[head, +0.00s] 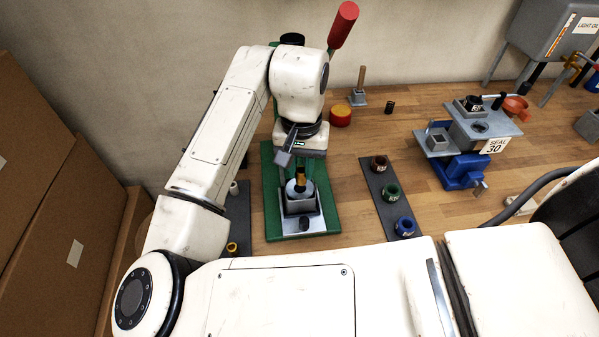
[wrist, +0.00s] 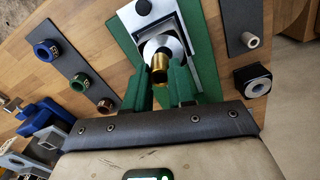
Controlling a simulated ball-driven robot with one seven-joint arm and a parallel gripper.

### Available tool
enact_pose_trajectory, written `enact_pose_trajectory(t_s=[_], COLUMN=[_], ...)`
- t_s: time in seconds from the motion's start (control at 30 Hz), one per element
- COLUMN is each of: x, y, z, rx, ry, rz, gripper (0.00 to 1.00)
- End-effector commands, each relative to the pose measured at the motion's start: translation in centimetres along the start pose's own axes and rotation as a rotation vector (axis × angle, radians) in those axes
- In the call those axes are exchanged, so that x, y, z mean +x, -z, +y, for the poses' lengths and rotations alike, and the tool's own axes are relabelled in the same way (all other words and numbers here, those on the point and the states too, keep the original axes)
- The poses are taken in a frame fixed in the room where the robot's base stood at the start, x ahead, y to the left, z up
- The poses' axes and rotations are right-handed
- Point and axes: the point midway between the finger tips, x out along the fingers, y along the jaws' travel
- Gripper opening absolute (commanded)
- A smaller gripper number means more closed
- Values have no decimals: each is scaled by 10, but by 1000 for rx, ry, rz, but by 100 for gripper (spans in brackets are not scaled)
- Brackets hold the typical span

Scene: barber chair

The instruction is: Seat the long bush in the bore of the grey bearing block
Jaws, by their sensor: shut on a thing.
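My gripper (wrist: 160,84) is shut on a brass-coloured bush (wrist: 160,68), held between its two green fingers. In the head view the bush (head: 300,176) shows below my wrist, upright or nearly so. The bush's lower end is at a pale round disc (wrist: 170,43) at the block's top. I cannot tell whether it has entered the bore, which is hidden.
A dark strip (head: 377,175) with brown, green and blue bushes lies right of the green base plate (head: 270,215). Another dark strip (head: 238,215) with small bushes lies left. The red-handled lever (head: 342,25) rises behind my wrist. A blue vise stand (head: 460,172) is farther right.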

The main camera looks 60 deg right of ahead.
Motion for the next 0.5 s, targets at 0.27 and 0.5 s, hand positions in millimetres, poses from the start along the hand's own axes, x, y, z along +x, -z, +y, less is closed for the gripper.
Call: enact_pose_trajectory(t_s=[0.27, 0.5], x=[22, 44], y=[11, 11], z=[-4, -5], rx=[-1, -1], ry=[-1, 1], rz=[-3, 0], gripper=[0, 0])
